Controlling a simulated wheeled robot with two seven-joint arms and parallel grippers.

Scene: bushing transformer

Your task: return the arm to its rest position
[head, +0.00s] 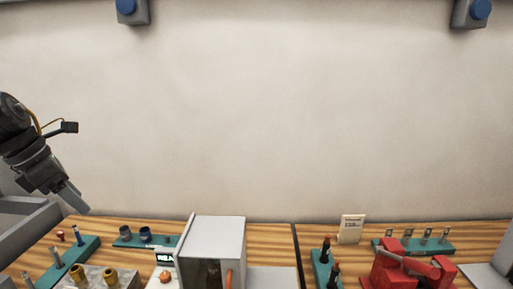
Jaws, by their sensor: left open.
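My left arm comes in at the left edge of the head view. Its gripper (75,199) points down and to the right, above the left end of the wooden workbench (275,240). It is open, with nothing seen in it, and it is apart from the objects on the bench. My right gripper is out of the picture.
Below the left gripper is a teal rack (72,262) with upright pegs. A teal strip (125,241) with dark bushings lies behind. A grey-white cabinet (217,235) stands mid-bench. A red device (395,270) sits at right. The space before the wall (270,110) is clear.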

